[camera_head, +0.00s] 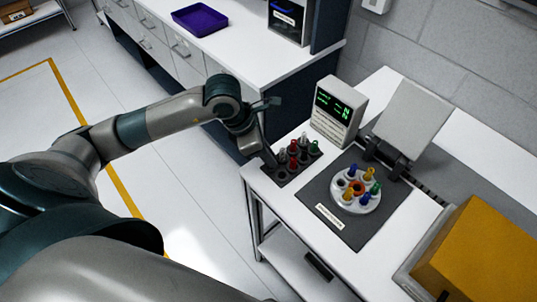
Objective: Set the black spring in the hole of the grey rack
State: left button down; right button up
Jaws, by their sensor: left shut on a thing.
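The grey rack (291,166) is a dark block near the left corner of the white table. It holds several red, green and grey pieces, and some open holes show at its left end. My left gripper (270,160) points down at the rack's left end, very close to it. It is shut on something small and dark. The black spring cannot be made out clearly; the held thing is mostly hidden by the fingers. I cannot tell whether it touches the rack. My right gripper is out of view.
A display box (339,110) with green digits stands behind the rack. A round white plate (343,204) with coloured pieces sits on a dark mat (356,236) to the right. A hinged grey panel (411,122) and a yellow box (482,258) stand further right.

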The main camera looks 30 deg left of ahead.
pick_arm(q)
jog(key=shift+f, duration=0.15)
dwell(0.3)
jog(key=c, duration=1.7)
grip_release()
jog(key=shift+r+p, duration=1.15)
jog(key=shift+r, duration=1.9)
jog(key=shift+f, duration=0.1)
